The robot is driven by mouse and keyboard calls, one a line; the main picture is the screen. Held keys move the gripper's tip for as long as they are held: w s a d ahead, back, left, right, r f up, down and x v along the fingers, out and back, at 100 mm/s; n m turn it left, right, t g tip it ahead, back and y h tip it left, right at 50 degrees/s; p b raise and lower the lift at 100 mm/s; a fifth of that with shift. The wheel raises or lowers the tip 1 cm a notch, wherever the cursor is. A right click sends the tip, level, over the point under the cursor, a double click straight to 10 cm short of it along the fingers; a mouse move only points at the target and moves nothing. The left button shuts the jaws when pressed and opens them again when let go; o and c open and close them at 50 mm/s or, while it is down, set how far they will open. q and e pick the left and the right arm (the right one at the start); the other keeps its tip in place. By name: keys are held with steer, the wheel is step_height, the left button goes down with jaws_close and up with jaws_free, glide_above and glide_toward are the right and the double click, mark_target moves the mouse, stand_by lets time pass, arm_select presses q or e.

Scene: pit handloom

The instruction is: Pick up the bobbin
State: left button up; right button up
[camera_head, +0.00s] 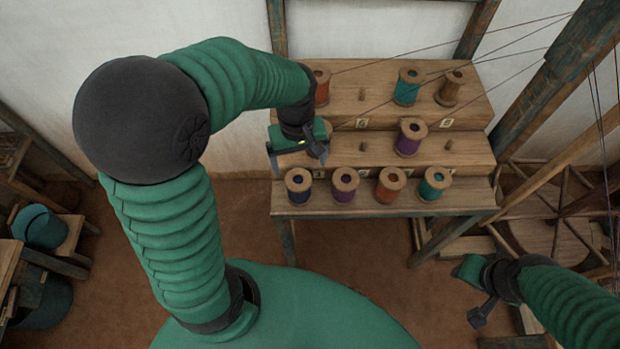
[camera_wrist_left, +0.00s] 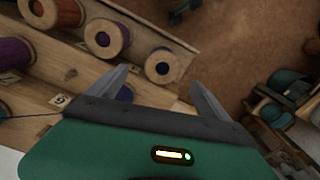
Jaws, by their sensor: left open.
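Several thread bobbins stand on a stepped wooden rack (camera_head: 470,195); the frames do not single one out. The front row has dark blue (camera_head: 298,190), purple (camera_head: 344,188), orange (camera_head: 389,188) and teal (camera_head: 434,187) bobbins. The middle step has a purple bobbin (camera_head: 410,139) and another bobbin (camera_head: 319,150), mostly hidden by my left gripper (camera_head: 299,160). That gripper is open over the middle step's left end. In the left wrist view its fingers (camera_wrist_left: 160,85) are spread, with a dark bluish sliver near the left finger. My right gripper (camera_head: 472,293) is low at the right, apparently empty, its jaws unclear.
The top step holds orange (camera_head: 322,88), teal (camera_head: 407,90) and brown (camera_head: 450,90) bobbins. Empty pegs (camera_head: 362,144) stand between them. Threads and a slanted wooden beam (camera_head: 545,100) cross at the right. A spoked wooden wheel (camera_head: 560,215) stands beyond. The floor before the rack is clear.

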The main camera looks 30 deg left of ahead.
mark_target(296, 176)
arm_select(q)
steer(key=f, duration=0.5)
steer(key=a+f+b, duration=0.1)
steer(key=f, duration=0.1)
steer(key=shift+s+a+f, duration=0.1)
steer(key=shift+f, duration=0.2)
steer(key=f, duration=0.1)
steer(key=d+f, duration=0.1)
steer(key=shift+d+f, duration=0.15)
steer(key=shift+f, duration=0.25)
step_height(296, 176, down, 4)
steer(key=shift+r+b, duration=0.1)
steer(key=shift+b, duration=0.25)
steer(key=shift+a+f, duration=0.2)
steer(key=shift+a, duration=0.45)
steer(key=shift+c, duration=0.3)
steer(key=shift+d, duration=0.2)
steer(key=c, duration=0.5)
steer(key=shift+d+r, duration=0.1)
steer(key=shift+d, duration=0.15)
steer(key=c, duration=0.9)
steer(key=shift+a, duration=0.2)
steer(key=shift+c, duration=0.4)
arm_select(e)
steer(key=shift+s+a+f, duration=0.15)
steer(key=shift+a+f, duration=0.3)
steer(key=shift+f, duration=0.35)
